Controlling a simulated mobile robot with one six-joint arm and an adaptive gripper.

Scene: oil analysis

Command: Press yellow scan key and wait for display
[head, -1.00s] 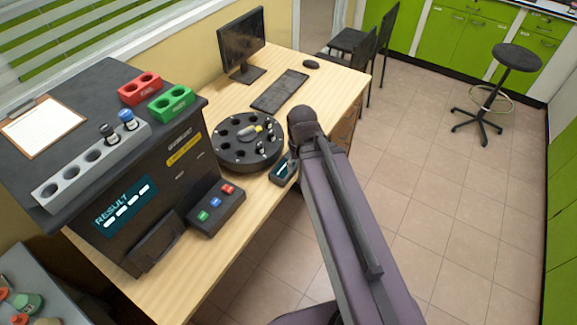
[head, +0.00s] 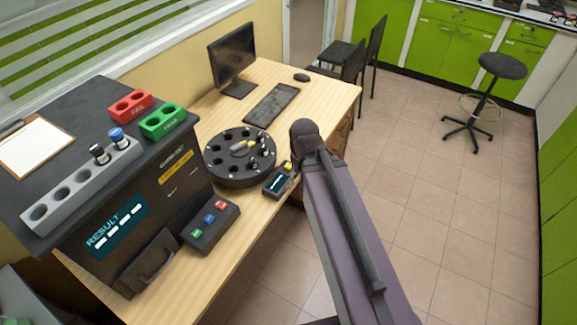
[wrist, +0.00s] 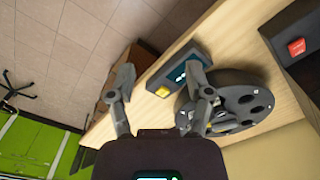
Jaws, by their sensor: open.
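The small dark scanner (head: 277,184) lies near the table's right edge, beside the round carousel. Its yellow key (head: 288,166) shows at its far end, next to my arm. The scanner's display (head: 274,183) is lit teal with pale marks too small to read. In the wrist view the scanner (wrist: 186,65) and yellow key (wrist: 163,92) appear between and beyond my fingers. My gripper (wrist: 160,80) is open and empty, its fingers spread on either side of the key. I cannot tell whether anything touches the key. In the head view my arm hides most of the gripper.
The carousel (head: 213,167) with several vials is close beside the scanner. A button box (head: 210,226) and the analyser (head: 165,205), its screen reading "RESULT" with dashes, stand to the left. A keyboard (head: 271,104) and monitor (head: 231,60) are behind. Open floor lies right.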

